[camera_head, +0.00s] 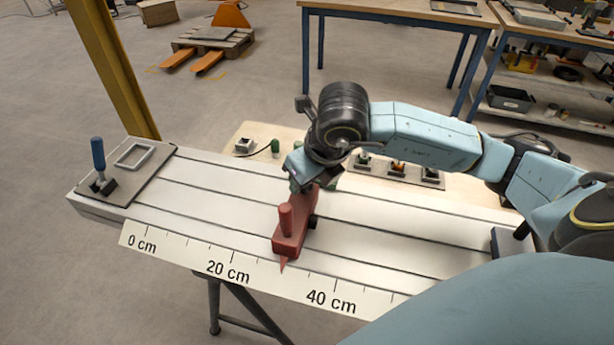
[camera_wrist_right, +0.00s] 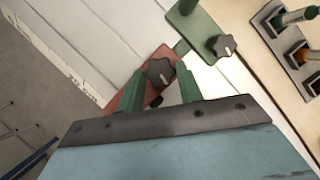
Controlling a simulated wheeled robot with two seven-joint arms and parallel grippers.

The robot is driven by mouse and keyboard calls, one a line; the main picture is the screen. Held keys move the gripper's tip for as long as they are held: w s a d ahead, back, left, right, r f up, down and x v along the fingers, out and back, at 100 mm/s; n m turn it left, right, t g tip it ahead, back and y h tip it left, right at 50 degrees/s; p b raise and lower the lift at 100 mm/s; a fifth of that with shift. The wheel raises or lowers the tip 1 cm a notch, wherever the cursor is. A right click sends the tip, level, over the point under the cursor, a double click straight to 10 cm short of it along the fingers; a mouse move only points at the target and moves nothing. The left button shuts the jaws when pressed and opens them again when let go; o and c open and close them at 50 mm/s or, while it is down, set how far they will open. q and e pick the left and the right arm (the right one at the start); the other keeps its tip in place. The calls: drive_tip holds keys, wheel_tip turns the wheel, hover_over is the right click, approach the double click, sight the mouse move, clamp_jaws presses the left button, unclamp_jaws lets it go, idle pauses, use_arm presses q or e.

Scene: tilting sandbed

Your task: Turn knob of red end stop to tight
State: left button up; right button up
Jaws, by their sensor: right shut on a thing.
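The red end stop (camera_head: 289,238) sits across the slotted white bed, its pointer near the middle between the 20 cm and 40 cm marks. A red peg stands up at its near end. My right gripper (camera_head: 302,186) reaches down over the stop's far end and hides its knob in the head view. In the right wrist view, the dark lobed knob (camera_wrist_right: 159,72) lies between the green fingertips of my right gripper (camera_wrist_right: 163,82), which is shut on it. The red body (camera_wrist_right: 128,97) shows beside the fingers. My left gripper is out of view.
A green stop with a dark knob (camera_wrist_right: 222,45) stands close by in the wrist view. A plate with a blue-handled clamp (camera_head: 98,160) is at the bed's left end. Behind the bed is a pale board (camera_head: 254,134) with small parts.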

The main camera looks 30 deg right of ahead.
drive_tip(key=o, duration=0.9)
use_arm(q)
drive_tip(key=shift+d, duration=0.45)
use_arm(e)
drive_tip(key=shift+o, duration=0.4)
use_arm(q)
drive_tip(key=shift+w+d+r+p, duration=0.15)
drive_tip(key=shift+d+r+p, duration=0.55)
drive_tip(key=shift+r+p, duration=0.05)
use_arm(e)
drive_tip(key=v, duration=1.3)
drive_tip(key=shift+r, duration=0.25)
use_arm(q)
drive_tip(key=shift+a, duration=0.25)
use_arm(e)
drive_tip(key=shift+s, duration=0.1)
